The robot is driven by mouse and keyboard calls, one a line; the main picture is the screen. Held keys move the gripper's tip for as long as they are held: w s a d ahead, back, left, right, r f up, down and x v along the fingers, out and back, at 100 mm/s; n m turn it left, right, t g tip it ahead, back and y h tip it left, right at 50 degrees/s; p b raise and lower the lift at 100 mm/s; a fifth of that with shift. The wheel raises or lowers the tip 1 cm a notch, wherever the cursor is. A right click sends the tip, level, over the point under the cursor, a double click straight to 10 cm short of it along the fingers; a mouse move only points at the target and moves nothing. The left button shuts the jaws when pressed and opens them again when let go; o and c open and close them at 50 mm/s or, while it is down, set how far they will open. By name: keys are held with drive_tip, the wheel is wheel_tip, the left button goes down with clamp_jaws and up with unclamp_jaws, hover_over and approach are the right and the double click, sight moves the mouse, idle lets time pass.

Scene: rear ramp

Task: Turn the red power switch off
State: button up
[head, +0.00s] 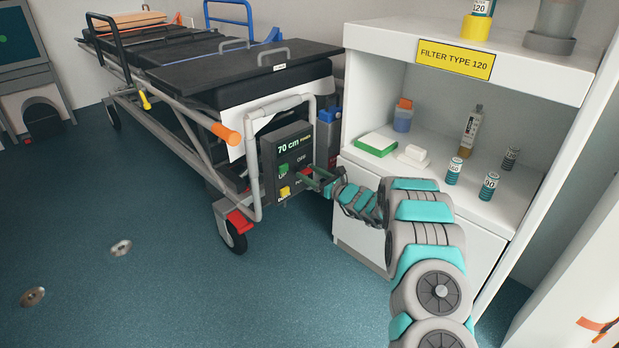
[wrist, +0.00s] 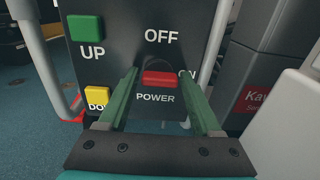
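The red power switch (wrist: 159,79) sits on the dark control panel (wrist: 135,30) between the labels OFF, ON and POWER. Its bar lies roughly level, with its right end near ON. My gripper (wrist: 160,82) is open, with one green finger on each side of the switch in the wrist view. I cannot tell whether either finger touches it. In the head view, my gripper (head: 314,177) is at the front of the panel (head: 287,160) on the stretcher's end and mostly hides the switch.
A green UP button (wrist: 86,28) and a yellow DOWN button (wrist: 97,98) are left of the switch. The stretcher's grey frame (head: 253,160) surrounds the panel. A white shelf unit (head: 360,90) with bottles and boxes stands close on the right. Open floor (head: 120,200) lies left.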

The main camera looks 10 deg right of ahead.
clamp_jaws()
idle(0.3)
